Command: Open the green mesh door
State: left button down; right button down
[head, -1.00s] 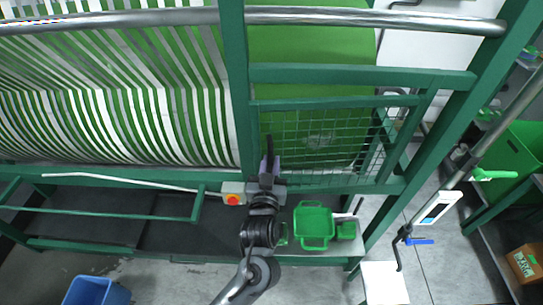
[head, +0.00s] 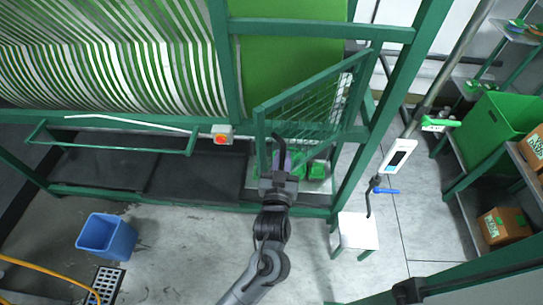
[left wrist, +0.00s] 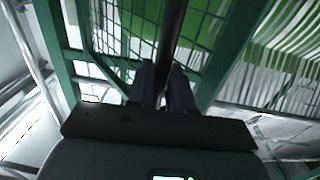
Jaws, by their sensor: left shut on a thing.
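The green mesh door (head: 312,108) stands swung out at an angle from the green machine frame. Its left edge is out toward me and its right side is at the frame post. My left gripper (head: 279,160) is at the door's left edge, shut on the dark upright door handle (head: 279,143). In the left wrist view, the fingers (left wrist: 163,88) close around the black handle bar (left wrist: 174,35), with the door's mesh (left wrist: 130,25) behind it. The handle's gripped part is hidden by the fingers. My right gripper is not in view.
A red button box (head: 222,135) is on the rail left of the door. Green trays (head: 314,169) sit low behind the door. A blue bin (head: 106,235) is on the floor.

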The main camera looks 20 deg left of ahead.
pick_arm(q)
jog(key=shift+s+d+f, duration=0.15)
jog(key=shift+d+f, duration=0.05)
jog(key=shift+d, duration=0.5)
jog(key=c, duration=1.4)
grip_release()
jog(key=shift+o, duration=1.2)
jog(key=shift+w+d+r, duration=0.1)
jog(key=shift+w, duration=0.1)
jog(key=shift+s, duration=0.1)
